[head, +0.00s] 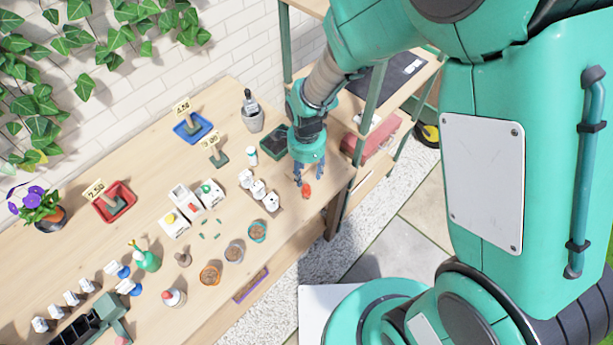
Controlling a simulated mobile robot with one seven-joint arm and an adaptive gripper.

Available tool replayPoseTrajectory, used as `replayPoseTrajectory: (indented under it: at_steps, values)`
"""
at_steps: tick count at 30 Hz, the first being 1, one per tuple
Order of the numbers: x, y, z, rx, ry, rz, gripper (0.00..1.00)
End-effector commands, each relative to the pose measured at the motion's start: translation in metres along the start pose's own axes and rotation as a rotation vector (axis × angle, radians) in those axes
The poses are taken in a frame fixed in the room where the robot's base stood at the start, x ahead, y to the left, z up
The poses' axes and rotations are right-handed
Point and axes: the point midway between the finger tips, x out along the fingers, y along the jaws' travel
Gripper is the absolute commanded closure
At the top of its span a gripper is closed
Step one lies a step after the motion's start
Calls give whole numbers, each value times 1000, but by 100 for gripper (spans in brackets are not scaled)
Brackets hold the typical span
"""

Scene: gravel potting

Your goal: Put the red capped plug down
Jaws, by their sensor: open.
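A small red piece (306,190), which looks like the red capped plug, is on the wooden table near its right end. It is just below my gripper (309,177), and I cannot tell whether the fingers touch it. My gripper points down with its blue-grey fingers apart. The underside of the red piece is too small to make out.
A teal-rimmed cup (257,231) is in front. The table's front edge is near.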

Motion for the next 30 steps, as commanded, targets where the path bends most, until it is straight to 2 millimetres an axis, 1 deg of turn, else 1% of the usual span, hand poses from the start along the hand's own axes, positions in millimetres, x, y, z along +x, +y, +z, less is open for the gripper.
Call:
replayPoseTrajectory:
  at_steps: [1,6,30]
  values:
    - [-5,0,0,0,0,-2,55]
    - [-10,0,0,0,0,1,55]
    - [-11,0,0,-1,0,0,55]
